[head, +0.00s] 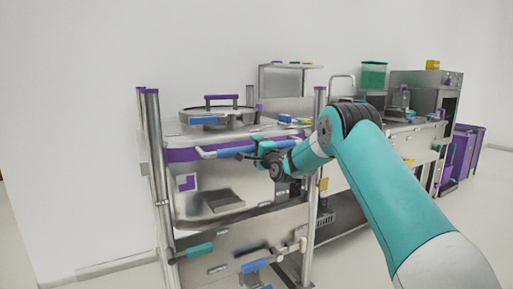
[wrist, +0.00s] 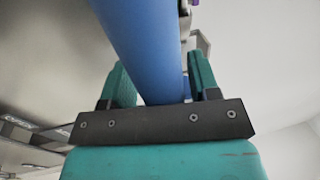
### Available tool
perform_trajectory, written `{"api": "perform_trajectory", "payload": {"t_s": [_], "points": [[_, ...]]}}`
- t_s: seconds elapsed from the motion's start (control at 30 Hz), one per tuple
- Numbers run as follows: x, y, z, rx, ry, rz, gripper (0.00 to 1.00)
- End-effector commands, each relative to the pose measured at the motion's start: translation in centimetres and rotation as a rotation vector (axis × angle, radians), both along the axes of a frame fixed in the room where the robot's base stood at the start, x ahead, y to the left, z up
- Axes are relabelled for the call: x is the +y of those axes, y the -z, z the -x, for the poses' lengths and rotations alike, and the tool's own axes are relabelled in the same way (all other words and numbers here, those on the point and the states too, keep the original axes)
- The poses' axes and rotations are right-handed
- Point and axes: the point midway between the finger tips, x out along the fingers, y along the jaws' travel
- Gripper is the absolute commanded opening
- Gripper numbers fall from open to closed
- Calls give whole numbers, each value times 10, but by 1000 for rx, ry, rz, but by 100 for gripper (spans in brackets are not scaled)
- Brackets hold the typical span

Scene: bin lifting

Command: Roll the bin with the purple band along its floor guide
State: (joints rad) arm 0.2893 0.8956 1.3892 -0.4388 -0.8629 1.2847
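The steel bin with the purple band (head: 182,155) stands between upright posts in the head view, with a round lid and purple handle (head: 221,98) on top. My gripper (head: 268,160) is at the right part of this bar. The bin's base and the floor guide are hidden or cannot be made out.
A lower frame carries a green grip (head: 200,250) and a blue one (head: 256,265). A steel counter (head: 345,170) with equipment and a green container (head: 374,75) stands to the right. A purple bin (head: 466,150) is at far right. The floor at left is clear.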

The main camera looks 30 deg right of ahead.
Motion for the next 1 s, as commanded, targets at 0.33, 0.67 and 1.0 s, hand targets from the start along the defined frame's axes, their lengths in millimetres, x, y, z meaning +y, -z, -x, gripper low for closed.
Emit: {"api": "perform_trajectory", "payload": {"t_s": [0.33, 0.67, 1.0], "points": [[-3, 3, 26, -3, 3, -1, 56], [-3, 25, 105, 1, 6, -3, 56], [-2, 35, 164, 1, 4, -1, 56]]}}
